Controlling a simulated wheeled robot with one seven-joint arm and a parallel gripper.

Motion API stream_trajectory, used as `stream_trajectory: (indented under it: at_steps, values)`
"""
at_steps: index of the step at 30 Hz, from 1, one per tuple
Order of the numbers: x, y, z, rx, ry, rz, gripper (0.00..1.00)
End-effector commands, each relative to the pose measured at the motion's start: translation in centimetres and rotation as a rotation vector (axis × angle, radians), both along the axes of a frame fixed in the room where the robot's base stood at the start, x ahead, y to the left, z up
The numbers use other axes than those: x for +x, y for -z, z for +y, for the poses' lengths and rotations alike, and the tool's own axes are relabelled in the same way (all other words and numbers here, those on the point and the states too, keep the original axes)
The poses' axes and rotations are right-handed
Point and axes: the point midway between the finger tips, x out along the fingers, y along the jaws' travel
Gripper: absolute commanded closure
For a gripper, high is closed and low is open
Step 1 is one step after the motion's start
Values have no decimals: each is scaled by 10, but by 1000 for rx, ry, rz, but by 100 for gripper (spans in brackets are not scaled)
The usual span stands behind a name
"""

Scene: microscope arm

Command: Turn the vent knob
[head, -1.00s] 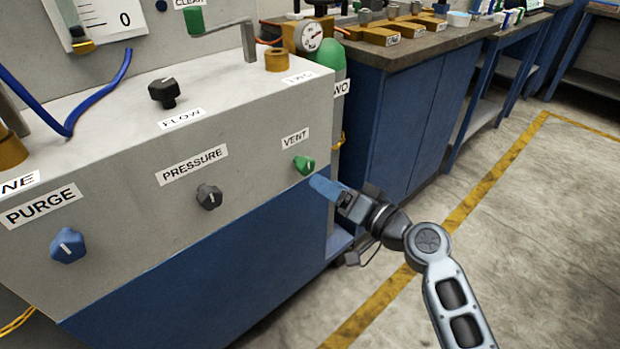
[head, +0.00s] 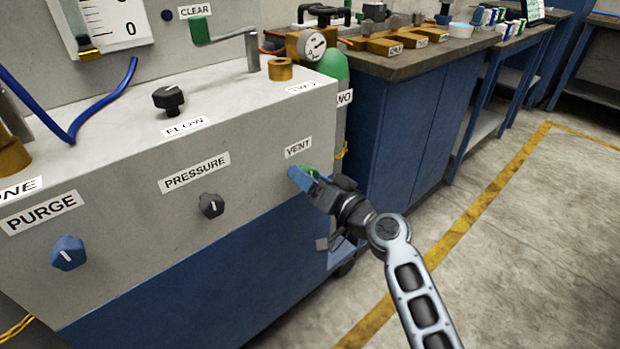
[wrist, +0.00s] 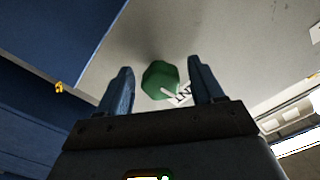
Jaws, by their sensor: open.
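The green vent knob (wrist: 160,81) sits between the two spread blue fingers of my gripper (wrist: 160,85) in the wrist view. A bit of green (head: 313,171) shows behind the finger. My gripper is open. The knob's white pointer line cannot be made out clearly.
The grey pressure knob (head: 211,205) and blue purge knob (head: 68,253) are left on the same panel. A black flow knob (head: 168,99) and green-handled lever (head: 199,29) are on top. A blue workbench (head: 420,120) stands right; floor beyond is clear.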

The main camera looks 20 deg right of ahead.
Motion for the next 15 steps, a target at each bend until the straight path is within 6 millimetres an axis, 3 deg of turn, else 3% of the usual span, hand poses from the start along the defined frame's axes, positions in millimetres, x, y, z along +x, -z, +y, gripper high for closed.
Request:
stream_trajectory:
  at_steps: [3,15]
  values:
    - [0,0,0,0,0,0,33]
    - [0,0,0,1,0,0,72]
